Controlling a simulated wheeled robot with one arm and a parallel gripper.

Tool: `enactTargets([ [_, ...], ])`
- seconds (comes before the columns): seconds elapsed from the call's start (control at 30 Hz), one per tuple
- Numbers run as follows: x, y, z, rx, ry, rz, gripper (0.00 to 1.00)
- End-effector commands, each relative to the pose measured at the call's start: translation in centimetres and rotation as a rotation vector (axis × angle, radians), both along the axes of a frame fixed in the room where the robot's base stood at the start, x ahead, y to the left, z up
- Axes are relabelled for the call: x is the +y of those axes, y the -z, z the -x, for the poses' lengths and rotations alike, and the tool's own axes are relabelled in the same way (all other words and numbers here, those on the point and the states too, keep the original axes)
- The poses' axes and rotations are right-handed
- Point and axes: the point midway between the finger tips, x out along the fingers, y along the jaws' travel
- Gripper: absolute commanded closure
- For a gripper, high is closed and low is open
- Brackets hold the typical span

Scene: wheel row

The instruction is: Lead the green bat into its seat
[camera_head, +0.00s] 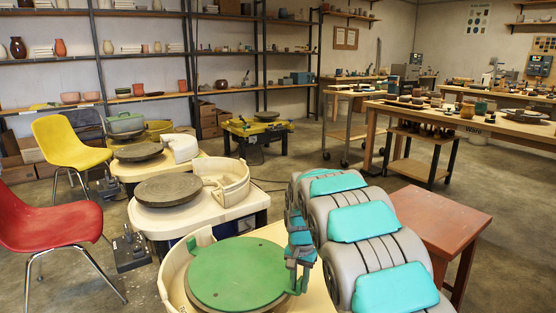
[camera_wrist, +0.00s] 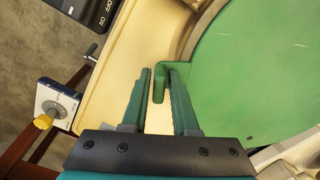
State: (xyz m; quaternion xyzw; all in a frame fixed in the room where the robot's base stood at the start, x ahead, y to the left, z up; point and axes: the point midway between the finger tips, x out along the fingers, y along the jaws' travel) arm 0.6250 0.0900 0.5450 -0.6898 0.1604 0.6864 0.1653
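The green bat (camera_head: 237,272) is a flat round disc lying level over the front potter's wheel, inside its cream splash pan (camera_head: 174,268). The wheel head and any seat under the bat are hidden. In the wrist view the bat (camera_wrist: 260,75) fills the upper right, with a hooked green tab (camera_wrist: 159,85) at its left edge. My gripper (camera_head: 299,285) is at the bat's right edge in the head view. In the wrist view my gripper (camera_wrist: 160,75) has its two fingers apart, one on each side of the tab, with narrow gaps showing.
Two more wheels with grey discs (camera_head: 168,190) stand in a row behind. A red-brown table (camera_head: 440,220) stands right of my arm. A control box (camera_wrist: 55,105) shows at wrist-view left.

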Motion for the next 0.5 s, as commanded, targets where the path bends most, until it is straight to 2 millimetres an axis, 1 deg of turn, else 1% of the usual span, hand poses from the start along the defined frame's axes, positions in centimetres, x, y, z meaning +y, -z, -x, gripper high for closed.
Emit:
enactTargets([
  [0.03,0.0,0.02,0.01,0.0,0.0,0.0,0.66],
  [0.07,0.0,0.02,0.01,0.0,0.0,0.001,0.63],
  [0.5,-0.03,0.02,0.04,0.001,0.0,0.0,0.63],
])
